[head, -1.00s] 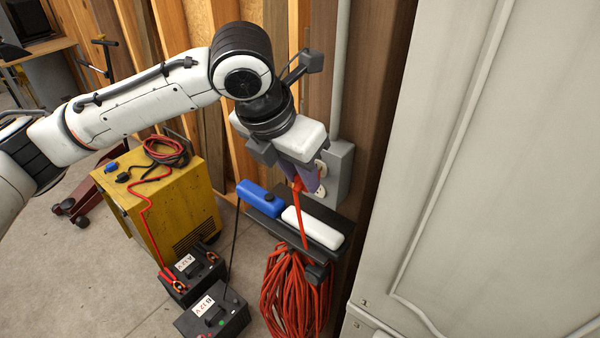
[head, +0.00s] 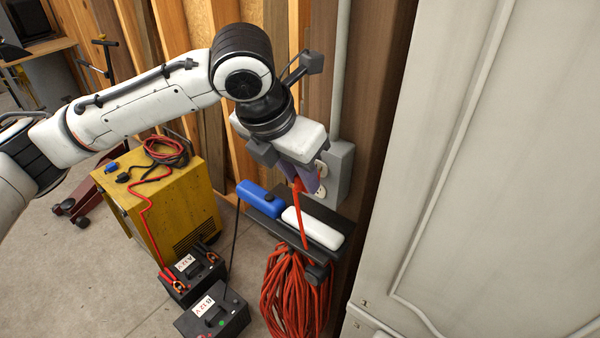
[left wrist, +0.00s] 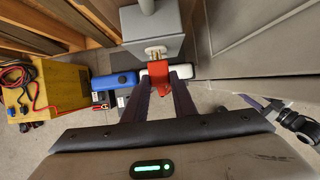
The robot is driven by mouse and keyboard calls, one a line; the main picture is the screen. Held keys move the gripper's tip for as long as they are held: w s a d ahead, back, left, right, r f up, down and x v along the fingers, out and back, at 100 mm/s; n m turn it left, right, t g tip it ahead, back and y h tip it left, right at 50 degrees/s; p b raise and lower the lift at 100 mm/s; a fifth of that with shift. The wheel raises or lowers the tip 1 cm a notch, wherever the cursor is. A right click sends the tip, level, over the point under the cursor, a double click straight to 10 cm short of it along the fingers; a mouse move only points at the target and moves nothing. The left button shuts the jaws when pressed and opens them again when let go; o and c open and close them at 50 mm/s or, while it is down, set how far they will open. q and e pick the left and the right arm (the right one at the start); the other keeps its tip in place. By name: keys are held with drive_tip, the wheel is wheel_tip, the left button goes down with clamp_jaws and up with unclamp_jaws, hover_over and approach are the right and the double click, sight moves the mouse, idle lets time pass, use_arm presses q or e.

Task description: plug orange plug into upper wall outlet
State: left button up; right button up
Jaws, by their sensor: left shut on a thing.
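My left gripper (head: 307,180) is shut on the orange plug (left wrist: 172,76), which sits between its two dark fingers. The plug's metal prongs (left wrist: 156,53) show bare and point towards the grey outlet box (left wrist: 150,25). In the head view the outlet box (head: 338,172) is on the wall, just right of the gripper. The upper wall outlet (head: 322,169) shows partly behind the fingers, with the lower outlet (head: 320,190) below it. The orange cord (head: 303,222) hangs from the plug. My right gripper (left wrist: 256,101) shows small at the right; its jaws are unclear.
Below the outlet, a dark shelf (head: 333,251) holds a blue object (head: 259,197) and a white object (head: 312,228). Coiled orange cord (head: 296,293) hangs under it. A yellow machine (head: 176,208) and two batteries stand left. A large white panel (head: 480,170) is close on the right.

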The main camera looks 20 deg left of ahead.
use_arm(q)
drive_tip(key=shift+w+d+r, duration=0.1)
drive_tip(key=shift+w+d, duration=0.2)
drive_tip(key=shift+w, duration=0.45)
drive_tip(key=o, duration=1.1)
